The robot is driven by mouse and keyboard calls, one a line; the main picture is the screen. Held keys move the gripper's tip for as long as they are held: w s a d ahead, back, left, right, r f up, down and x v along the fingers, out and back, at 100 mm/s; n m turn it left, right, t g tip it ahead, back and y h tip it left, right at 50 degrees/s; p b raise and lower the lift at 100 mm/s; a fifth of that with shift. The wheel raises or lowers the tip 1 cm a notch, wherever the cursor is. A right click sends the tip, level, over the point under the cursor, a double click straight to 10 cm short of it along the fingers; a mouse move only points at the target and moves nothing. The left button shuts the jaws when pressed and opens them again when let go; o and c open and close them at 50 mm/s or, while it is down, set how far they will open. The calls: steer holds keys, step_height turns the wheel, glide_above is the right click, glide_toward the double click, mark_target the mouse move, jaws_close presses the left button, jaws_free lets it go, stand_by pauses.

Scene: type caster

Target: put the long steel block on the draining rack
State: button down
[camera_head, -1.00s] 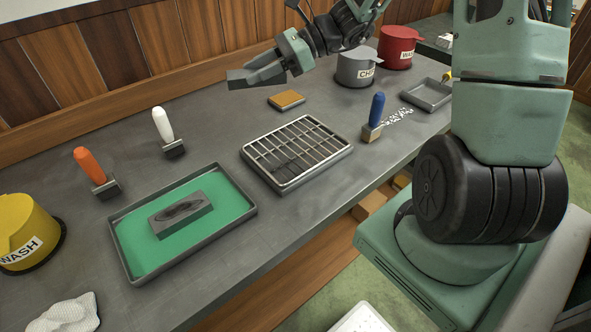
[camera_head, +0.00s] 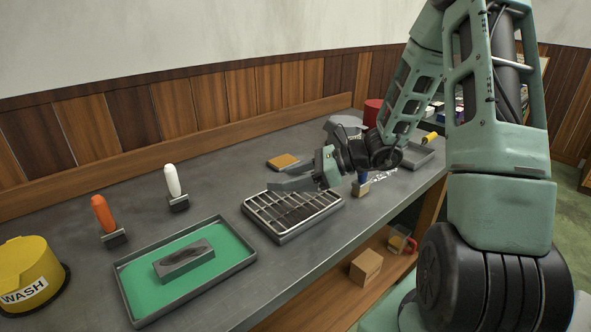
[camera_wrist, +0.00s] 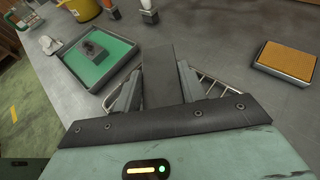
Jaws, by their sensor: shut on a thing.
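My gripper (camera_head: 312,177) is shut on the long steel block (camera_head: 283,186), a plain dark grey bar that sticks out past the fingers to the left. In the wrist view the block (camera_wrist: 161,65) stands between the two fingers, pointing away from the wrist. The draining rack (camera_head: 280,240), a grey tray with a wire grid, lies under and just in front of the block. The block looks a little above the rack's back edge; I cannot tell whether they touch. In the wrist view the rack (camera_wrist: 222,96) is mostly hidden behind my gripper.
Left of the rack is a green-floored tray (camera_head: 246,262) with a stained grey block (camera_head: 184,261). An orange-handled tool (camera_head: 104,217) and a white-handled one (camera_head: 174,184) stand behind it.

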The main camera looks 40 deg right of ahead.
steer(key=shift+f, duration=1.65)
steer(key=shift+f, duration=0.15)
steer(key=c, duration=0.8)
jaws_free()
